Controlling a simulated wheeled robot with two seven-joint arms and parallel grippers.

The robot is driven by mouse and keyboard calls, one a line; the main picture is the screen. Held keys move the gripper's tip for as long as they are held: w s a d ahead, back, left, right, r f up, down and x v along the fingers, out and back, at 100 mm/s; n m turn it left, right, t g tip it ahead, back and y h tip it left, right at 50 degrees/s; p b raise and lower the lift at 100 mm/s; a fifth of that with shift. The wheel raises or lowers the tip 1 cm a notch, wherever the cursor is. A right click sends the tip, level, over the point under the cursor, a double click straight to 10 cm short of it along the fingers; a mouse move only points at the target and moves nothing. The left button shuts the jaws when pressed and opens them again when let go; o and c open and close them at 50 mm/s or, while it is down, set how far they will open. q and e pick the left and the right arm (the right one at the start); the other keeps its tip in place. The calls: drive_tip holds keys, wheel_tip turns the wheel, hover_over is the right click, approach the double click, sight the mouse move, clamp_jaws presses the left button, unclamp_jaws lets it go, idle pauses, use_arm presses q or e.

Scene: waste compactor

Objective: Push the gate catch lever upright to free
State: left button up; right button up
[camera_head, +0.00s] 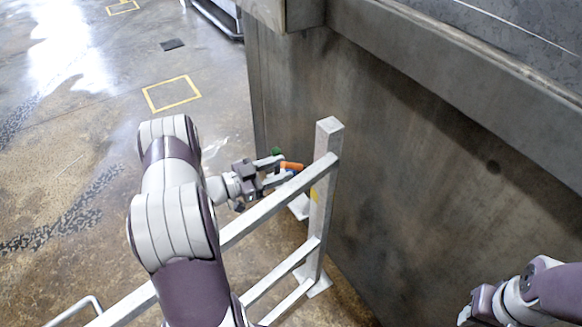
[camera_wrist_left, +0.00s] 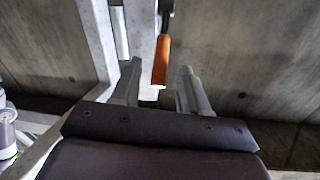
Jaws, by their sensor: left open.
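The catch lever has an orange grip (camera_head: 291,166) and lies roughly level in the head view, beside the top of the pale metal gate (camera_head: 265,213). In the left wrist view the orange grip (camera_wrist_left: 161,62) sits between the finger lines on a dark stem. My left gripper (camera_head: 277,171) is open at the grip. Its fingers (camera_wrist_left: 158,88) stand apart on either side, with gaps visible. I cannot tell if either touches the lever. My right gripper (camera_head: 474,306) is at the lower right, cut by the frame edge, and its fingers are unclear.
The gate's upright post (camera_head: 323,190) stands just right of the lever. A large grey metal wall (camera_head: 420,170) of the compactor rises behind it. Open concrete floor (camera_head: 75,130) with a yellow marked square (camera_head: 171,94) lies to the left.

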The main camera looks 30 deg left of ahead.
sight(292, 164)
use_arm(q)
drive_tip(key=shift+x, duration=1.65)
clamp_jaws()
drive_tip(key=r+p, duration=0.2)
drive_tip(key=p, duration=0.1)
drive_tip(key=shift+w+d+r+g+y, duration=0.2)
drive_tip(key=shift+g+y, duration=0.1)
drive_tip(key=shift+g, duration=0.1)
drive_tip(key=g+p, duration=0.1)
drive_tip(key=p, duration=0.1)
drive_tip(key=w+g+y+p, duration=0.1)
drive_tip(key=p, duration=0.2)
drive_tip(key=shift+w+d+r+p, duration=0.2)
drive_tip(key=shift+d+r+p, duration=0.15)
drive_tip(key=shift+d+r, duration=0.05)
drive_tip(key=shift+w+f+g+y, duration=0.2)
drive_tip(key=shift+f+g+y, duration=0.05)
drive_tip(key=shift+g+y, duration=0.15)
drive_tip(key=shift+f, duration=0.1)
unclamp_jaws()
